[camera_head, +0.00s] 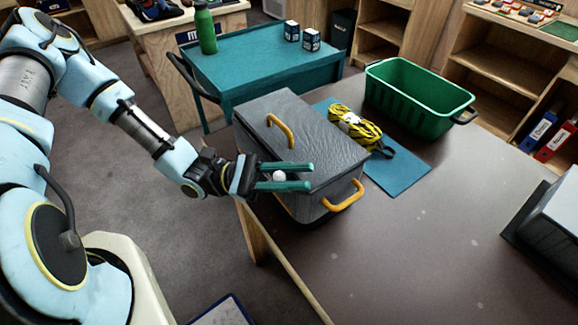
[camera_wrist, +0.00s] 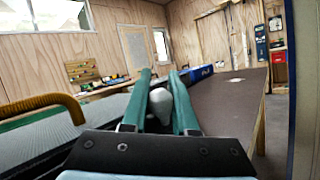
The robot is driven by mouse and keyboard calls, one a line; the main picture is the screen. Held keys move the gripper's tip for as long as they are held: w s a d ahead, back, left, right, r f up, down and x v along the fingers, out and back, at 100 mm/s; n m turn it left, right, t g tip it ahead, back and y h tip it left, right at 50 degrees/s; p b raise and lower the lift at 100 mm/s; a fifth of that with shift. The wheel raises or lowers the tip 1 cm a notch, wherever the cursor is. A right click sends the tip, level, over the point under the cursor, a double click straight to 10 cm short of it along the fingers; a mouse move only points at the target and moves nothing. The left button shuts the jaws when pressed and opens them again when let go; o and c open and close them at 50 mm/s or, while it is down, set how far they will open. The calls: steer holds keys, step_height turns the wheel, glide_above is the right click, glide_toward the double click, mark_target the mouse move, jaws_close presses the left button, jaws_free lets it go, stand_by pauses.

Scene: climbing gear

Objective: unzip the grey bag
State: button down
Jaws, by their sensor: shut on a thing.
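The grey bag (camera_head: 318,143) sits on the near-left side of the brown table, with its top closed down over its body. It has a yellow handle (camera_head: 281,131) on top and another yellow handle (camera_head: 344,197) on its right end. My gripper (camera_head: 309,176) is at the bag's front-left edge, its green fingers pointing right across it. The fingers are shut on a small white knob, the zip pull (camera_head: 279,176), which also shows between the fingers in the wrist view (camera_wrist: 160,103). The zip track itself is hidden or too small to see.
A yellow rope bundle (camera_head: 355,129) lies on a blue mat (camera_head: 400,174) behind the bag. A green crate (camera_head: 417,97) stands behind it. A grey box (camera_head: 549,232) is at the far right. The middle and front of the table (camera_head: 415,250) are clear.

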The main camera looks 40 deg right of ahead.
steer(key=c, duration=0.7)
jaws_free()
steer(key=b+v, duration=0.4)
steer(key=v, duration=0.6)
steer(key=shift+w+a+f, duration=0.15)
steer(key=shift+w+f, duration=0.05)
steer(key=shift+w, duration=0.15)
